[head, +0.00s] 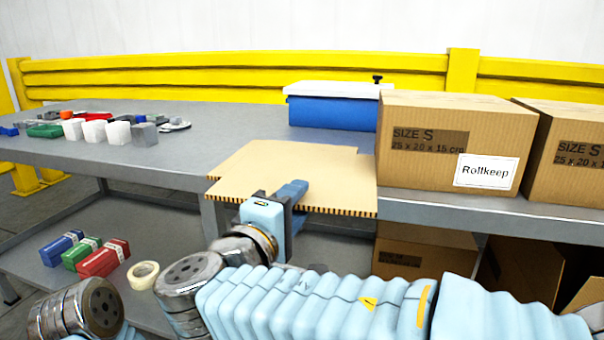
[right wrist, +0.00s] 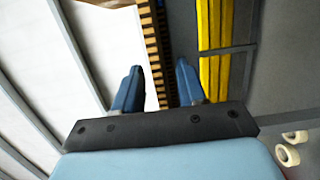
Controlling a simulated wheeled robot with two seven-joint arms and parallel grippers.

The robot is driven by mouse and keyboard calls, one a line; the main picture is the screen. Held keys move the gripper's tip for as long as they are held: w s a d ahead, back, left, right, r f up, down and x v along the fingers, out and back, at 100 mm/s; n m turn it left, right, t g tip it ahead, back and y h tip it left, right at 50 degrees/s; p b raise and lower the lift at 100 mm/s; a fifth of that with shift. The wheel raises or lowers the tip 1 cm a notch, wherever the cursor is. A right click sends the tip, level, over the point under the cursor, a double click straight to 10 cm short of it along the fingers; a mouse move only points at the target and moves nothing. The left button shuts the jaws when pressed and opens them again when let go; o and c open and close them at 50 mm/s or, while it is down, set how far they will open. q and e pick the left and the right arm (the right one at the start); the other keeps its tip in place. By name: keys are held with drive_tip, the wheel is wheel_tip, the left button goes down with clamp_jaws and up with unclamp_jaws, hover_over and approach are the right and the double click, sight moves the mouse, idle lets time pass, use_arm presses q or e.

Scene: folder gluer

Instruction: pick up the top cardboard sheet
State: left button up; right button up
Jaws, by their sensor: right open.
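The cardboard sheets (head: 290,168) lie as a flat stack on the grey table, left of the labelled box, with their corrugated front edge over the table's front edge. I cannot tell how many sheets there are. My right gripper (head: 296,190) is at the front edge of the stack. In the right wrist view my right gripper (right wrist: 158,88) is open, and the corrugated edge of the cardboard (right wrist: 155,45) runs between its two blue fingers. I cannot tell whether the fingers touch it. The left gripper is not in view.
A box marked Rollkeep (head: 455,140) stands close on the right. A blue bin with a white lid (head: 335,108) stands behind. Small blocks (head: 95,132) lie at the left on the table. A tape roll (head: 143,275) is on the lower shelf.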

sight(305, 195)
drive_tip(key=x, duration=0.3)
drive_tip(key=shift+w+d, duration=0.15)
clamp_jaws()
